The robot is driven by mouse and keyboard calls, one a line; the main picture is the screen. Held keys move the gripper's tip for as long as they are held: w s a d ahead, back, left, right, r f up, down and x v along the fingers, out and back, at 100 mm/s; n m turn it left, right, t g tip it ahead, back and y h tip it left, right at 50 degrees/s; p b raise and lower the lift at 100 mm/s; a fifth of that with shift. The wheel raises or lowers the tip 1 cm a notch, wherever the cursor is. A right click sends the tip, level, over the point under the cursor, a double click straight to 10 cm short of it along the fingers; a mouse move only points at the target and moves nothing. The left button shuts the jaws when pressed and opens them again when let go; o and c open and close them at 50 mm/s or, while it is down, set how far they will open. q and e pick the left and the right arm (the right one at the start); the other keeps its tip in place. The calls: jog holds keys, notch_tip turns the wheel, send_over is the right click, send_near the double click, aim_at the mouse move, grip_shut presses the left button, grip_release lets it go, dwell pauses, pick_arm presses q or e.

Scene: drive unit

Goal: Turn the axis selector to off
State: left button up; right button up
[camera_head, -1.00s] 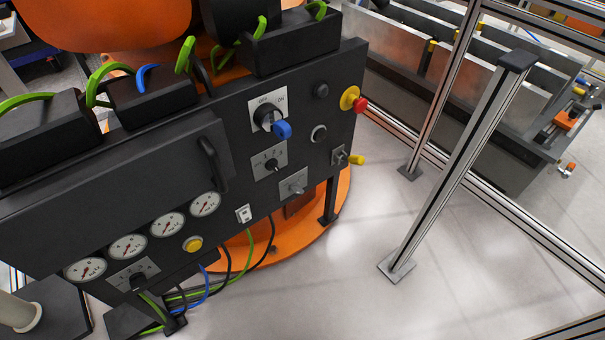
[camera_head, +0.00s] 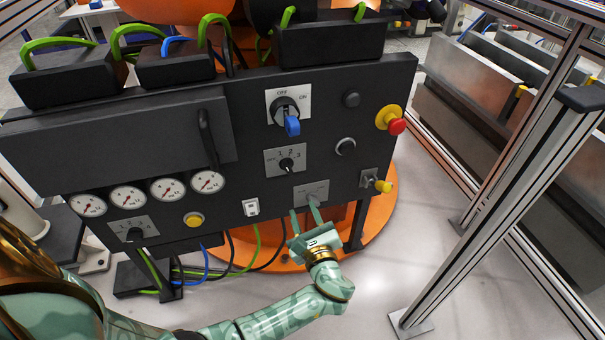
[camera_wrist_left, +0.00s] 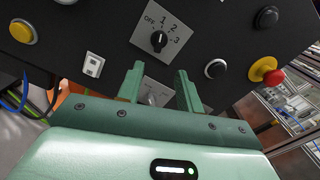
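A black selector knob (camera_head: 286,163) sits on a grey plate marked OFF, 1, 2, 3 on the dark panel; it also shows in the left wrist view (camera_wrist_left: 158,40). Its exact setting is hard to read. A second numbered selector (camera_head: 134,234) is at the panel's lower left; I cannot tell for sure which is the axis selector. My left gripper (camera_head: 304,214) is open and empty, below the first knob, in front of a small grey plate with a lever (camera_head: 313,197). In the left wrist view, its two fingers (camera_wrist_left: 160,82) stand apart, with that plate visible between them.
A blue-handled switch (camera_head: 291,124) is above the knob. A red emergency button (camera_head: 397,126), a yellow-tipped switch (camera_head: 382,185) and a round button (camera_head: 345,147) are to the right. Gauges (camera_head: 166,189) line the lower left. A metal post (camera_head: 490,210) stands right of the panel.

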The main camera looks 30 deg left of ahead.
pick_arm(q)
jog(key=b, duration=0.3)
send_near(288, 171)
jog(key=x, duration=0.4)
jog(key=b+x, duration=0.1)
jog(key=x, duration=0.3)
jog(key=shift+w+a+f, duration=0.1)
jog(key=shift+w+f, duration=0.05)
jog(key=shift+w+a, duration=0.25)
jog(key=shift+w+a+r, duration=0.15)
jog(key=shift+a+r, duration=0.05)
grip_shut()
pick_arm(e)
jog(key=d+f, duration=0.2)
jog(key=f, duration=0.1)
jog(key=shift+f+n, duration=0.1)
jog(key=shift+n, duration=0.2)
